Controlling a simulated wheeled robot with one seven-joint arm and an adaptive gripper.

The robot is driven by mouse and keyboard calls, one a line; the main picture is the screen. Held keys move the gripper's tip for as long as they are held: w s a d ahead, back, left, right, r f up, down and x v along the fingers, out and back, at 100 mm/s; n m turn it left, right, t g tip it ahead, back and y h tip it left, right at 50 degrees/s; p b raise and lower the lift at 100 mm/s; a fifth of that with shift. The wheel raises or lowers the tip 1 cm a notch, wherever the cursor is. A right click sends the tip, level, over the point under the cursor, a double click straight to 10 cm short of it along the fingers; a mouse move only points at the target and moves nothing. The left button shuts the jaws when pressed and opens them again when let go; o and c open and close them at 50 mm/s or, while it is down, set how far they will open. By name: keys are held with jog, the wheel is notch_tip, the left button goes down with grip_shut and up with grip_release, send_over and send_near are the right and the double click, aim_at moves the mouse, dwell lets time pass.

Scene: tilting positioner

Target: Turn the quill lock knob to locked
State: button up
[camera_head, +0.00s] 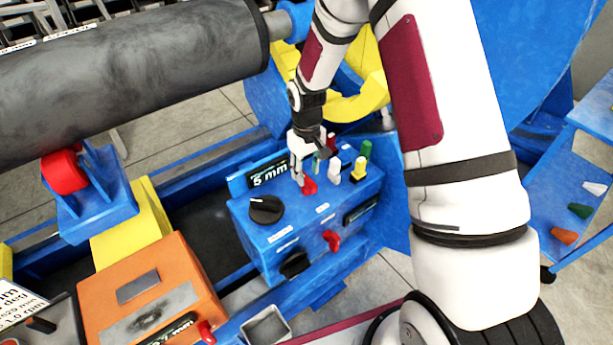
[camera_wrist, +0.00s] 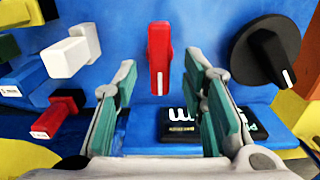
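A red lever-shaped knob (camera_head: 310,186) sits on the top of the blue control box (camera_head: 260,235). In the wrist view the red knob (camera_wrist: 159,58) points straight along the picture's vertical, with a pale mark at its lower end. It may be the quill lock knob, but I cannot read its label. My gripper (camera_head: 303,172) is over the box top, close to this knob. In the wrist view my gripper (camera_wrist: 160,78) is open, its green-padded fingers on either side of the knob with gaps showing. Whether the fingertips reach down beside it is unclear.
A black dial (camera_head: 266,209) stands left of the red knob. Another red knob (camera_head: 331,240) and a black knob (camera_head: 294,263) are on the box front. A "5 mm" display (camera_head: 269,174) stands behind.

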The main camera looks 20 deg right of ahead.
notch_tip(320, 180, up, 9)
dwell(0.3)
dwell(0.4)
notch_tip(320, 180, up, 10)
jog(key=t, duration=0.1)
send_over(307, 178)
jog(key=s, duration=0.4)
jog(key=s+r+m+t+p, duration=0.1)
jog(key=s+r+m+p, duration=0.1)
jog(key=s+r, duration=0.85)
jog(key=s+r+t+p, duration=0.1)
jog(key=s+r, duration=0.2)
jog(key=s, duration=0.6)
jog(key=s+r+m+t+p, duration=0.1)
jog(key=s+r, duration=0.2)
jog(key=s, duration=0.6)
jog(key=shift+d+r, duration=0.2)
jog(key=shift+r, duration=0.05)
